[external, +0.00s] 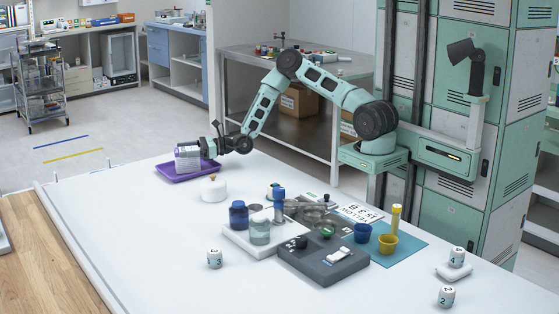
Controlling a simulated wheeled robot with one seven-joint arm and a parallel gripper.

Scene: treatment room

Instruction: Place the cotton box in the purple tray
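The cotton box (187,161), a small pale grey and white box, is upright at the purple tray (176,178), within its outline in the picture. Its lower edge appears to meet the tray floor, but I cannot tell whether it rests there. My gripper (206,147), dark and pointing left, is at the right side of the box, close to or touching it. The fingers are small and partly merge with the box, so whether they grip it is unclear.
A white round jar (213,190) stands just in front of the tray. A white tray with bottles (238,239), a dark grey tray (323,268) and a blue mat (401,252) with cups fill the middle. Numbered white containers (214,259) stand nearer. The table's left part is clear.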

